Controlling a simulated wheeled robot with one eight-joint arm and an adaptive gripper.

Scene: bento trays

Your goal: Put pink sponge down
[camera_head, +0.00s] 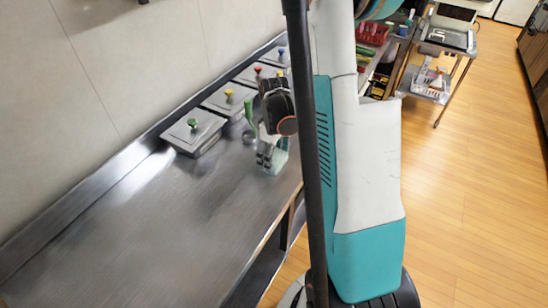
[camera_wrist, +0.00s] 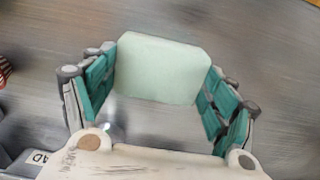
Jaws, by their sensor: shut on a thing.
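My gripper (camera_wrist: 162,72) is shut on a pale mint-green block (camera_wrist: 165,60), with teal finger pads against its left and right ends. The block looks like a sponge, but it is not pink, and I see no pink sponge in either view. In the head view my gripper (camera_head: 268,157) points down near the front edge of the steel counter (camera_head: 130,230), close to my column. A pale green bit of the block (camera_head: 279,160) shows there beside the fingers. I cannot tell whether the block touches the counter.
The counter's near left is clear. A cart (camera_head: 440,70) stands at the back right.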

